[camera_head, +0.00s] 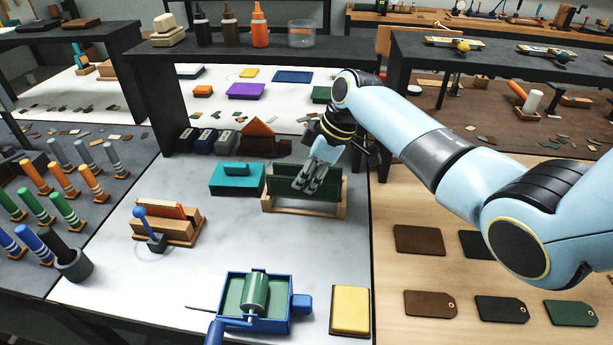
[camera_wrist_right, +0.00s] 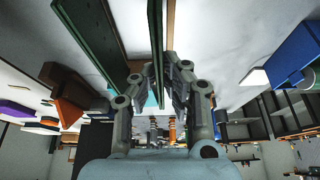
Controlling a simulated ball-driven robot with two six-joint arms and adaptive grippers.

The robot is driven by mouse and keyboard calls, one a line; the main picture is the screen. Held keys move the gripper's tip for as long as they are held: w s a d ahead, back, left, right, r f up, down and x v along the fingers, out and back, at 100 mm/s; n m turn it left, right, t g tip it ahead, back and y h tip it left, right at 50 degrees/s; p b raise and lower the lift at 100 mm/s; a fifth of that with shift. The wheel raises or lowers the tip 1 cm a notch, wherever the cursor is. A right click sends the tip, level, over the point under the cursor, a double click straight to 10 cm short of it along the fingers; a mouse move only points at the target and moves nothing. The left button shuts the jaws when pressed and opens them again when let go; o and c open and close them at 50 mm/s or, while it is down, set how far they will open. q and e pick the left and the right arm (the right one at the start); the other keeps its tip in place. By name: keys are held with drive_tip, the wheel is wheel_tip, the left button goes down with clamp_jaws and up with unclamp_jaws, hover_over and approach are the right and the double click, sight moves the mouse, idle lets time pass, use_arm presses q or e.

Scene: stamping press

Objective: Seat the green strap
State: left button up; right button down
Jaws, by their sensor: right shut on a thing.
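My right gripper (camera_head: 307,182) reaches down into a low wooden stand (camera_head: 303,209) with dark green faces near the middle of the pale table. In the right wrist view its fingers (camera_wrist_right: 160,75) are closed on both sides of a thin dark green strip (camera_wrist_right: 156,30), which I take for the green strap. A wider green panel (camera_wrist_right: 88,35) lies beside it, apart from the fingers. In the head view the fingers partly cover the stand, so I cannot tell how deep the strip sits. My left gripper is not in view.
A teal block (camera_head: 236,180) stands just left of the stand. A blue roller tray (camera_head: 258,305) and a yellow pad (camera_head: 350,310) lie in front. A wooden holder with an orange piece (camera_head: 168,218) is at left. Leather tags (camera_head: 430,304) lie at right.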

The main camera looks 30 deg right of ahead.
drive_tip(key=shift+f+b, duration=0.35)
drive_tip(key=shift+f, duration=0.35)
drive_tip(key=shift+f, duration=0.1)
drive_tip(key=c, duration=1.4)
unclamp_jaws()
drive_tip(key=shift+o, duration=0.2)
drive_tip(key=v, duration=1.2)
drive_tip(key=shift+f, duration=0.1)
